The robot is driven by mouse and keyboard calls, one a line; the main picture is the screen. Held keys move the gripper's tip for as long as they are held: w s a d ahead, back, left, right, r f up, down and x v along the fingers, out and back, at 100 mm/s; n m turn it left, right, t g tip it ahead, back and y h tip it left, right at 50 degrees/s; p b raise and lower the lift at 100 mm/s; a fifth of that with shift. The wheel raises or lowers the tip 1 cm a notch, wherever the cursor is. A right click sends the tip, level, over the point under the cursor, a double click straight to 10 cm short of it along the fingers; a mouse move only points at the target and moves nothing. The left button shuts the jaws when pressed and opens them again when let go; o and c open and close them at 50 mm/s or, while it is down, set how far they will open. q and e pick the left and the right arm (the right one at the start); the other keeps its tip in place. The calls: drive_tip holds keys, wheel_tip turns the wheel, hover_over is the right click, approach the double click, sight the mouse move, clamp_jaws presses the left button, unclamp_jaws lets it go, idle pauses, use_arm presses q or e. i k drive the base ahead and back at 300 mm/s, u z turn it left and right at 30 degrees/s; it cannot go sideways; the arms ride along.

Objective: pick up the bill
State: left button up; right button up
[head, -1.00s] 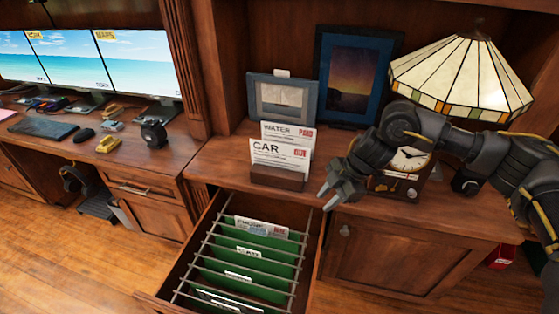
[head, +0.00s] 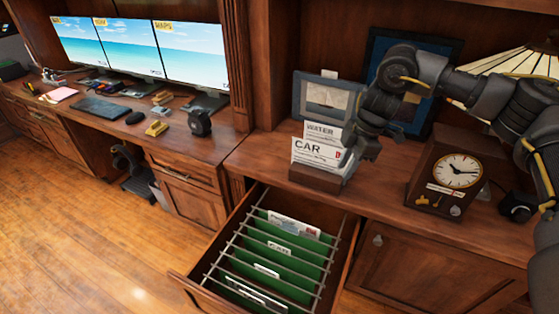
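A white bill marked CAR (head: 312,152) stands upright in a small wooden holder (head: 316,180) on the cabinet top. A second bill marked WATER (head: 320,130) stands behind it and shows above it. My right gripper (head: 362,152) is at the right edge of the bills, its arm coming in from the upper right. Its fingertips are dark and partly hidden, so I cannot tell whether they touch or grip a bill. My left gripper is out of view.
An open drawer (head: 208,272) with green hanging folders (head: 268,249) is below the holder. A clock (head: 456,171) stands to the right. Picture frames (head: 310,98) and a lamp (head: 510,62) are behind. Monitors (head: 190,50) stand on the desk at left.

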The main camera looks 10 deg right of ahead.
sight(312, 155)
drive_tip(key=u, duration=1.55)
drive_tip(key=i, duration=1.5)
drive_tip(key=z, duration=2.7)
drive_tip(key=i, duration=0.5)
